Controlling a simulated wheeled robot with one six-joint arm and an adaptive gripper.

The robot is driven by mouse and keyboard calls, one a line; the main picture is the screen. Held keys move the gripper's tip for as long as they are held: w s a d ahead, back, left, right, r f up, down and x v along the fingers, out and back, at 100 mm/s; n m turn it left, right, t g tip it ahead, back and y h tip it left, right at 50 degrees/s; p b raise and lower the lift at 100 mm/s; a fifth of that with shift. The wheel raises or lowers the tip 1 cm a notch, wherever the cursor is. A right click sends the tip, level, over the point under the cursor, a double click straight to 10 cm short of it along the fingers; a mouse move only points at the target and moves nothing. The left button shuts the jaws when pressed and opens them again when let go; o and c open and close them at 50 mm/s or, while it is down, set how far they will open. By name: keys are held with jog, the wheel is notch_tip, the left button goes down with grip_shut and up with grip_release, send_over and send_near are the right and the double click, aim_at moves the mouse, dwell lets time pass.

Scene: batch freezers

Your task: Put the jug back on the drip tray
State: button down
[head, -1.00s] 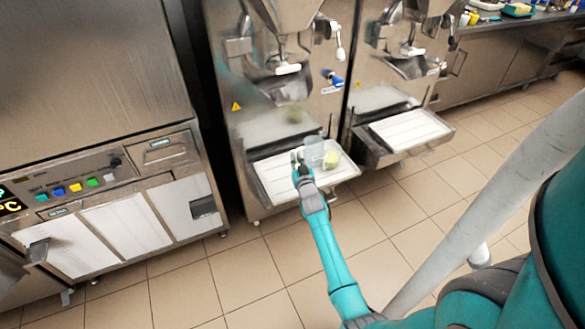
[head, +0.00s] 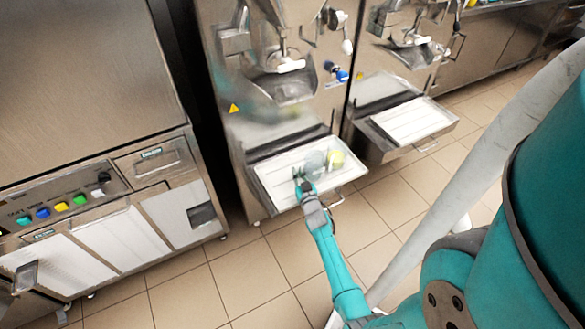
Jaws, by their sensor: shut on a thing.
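The jug (head: 314,163) is a small, clear, greyish vessel, seen over the white drip tray (head: 275,189) of the left batch freezer. My gripper (head: 301,178) comes in from the front and is shut on the jug at its left side. The jug looks upright and low over the tray's middle. I cannot tell whether its base touches the tray. The fingers are small and partly merge with the jug.
The freezer front (head: 265,110) rises behind the tray. A second white tray (head: 413,122) is to the right. A control cabinet (head: 105,210) stands left, with tiled floor in front.

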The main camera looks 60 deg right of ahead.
jog(key=shift+s+f, duration=0.1)
jog(key=shift+f, duration=0.05)
jog(key=c, duration=1.3)
grip_release()
jog(key=shift+o, duration=0.2)
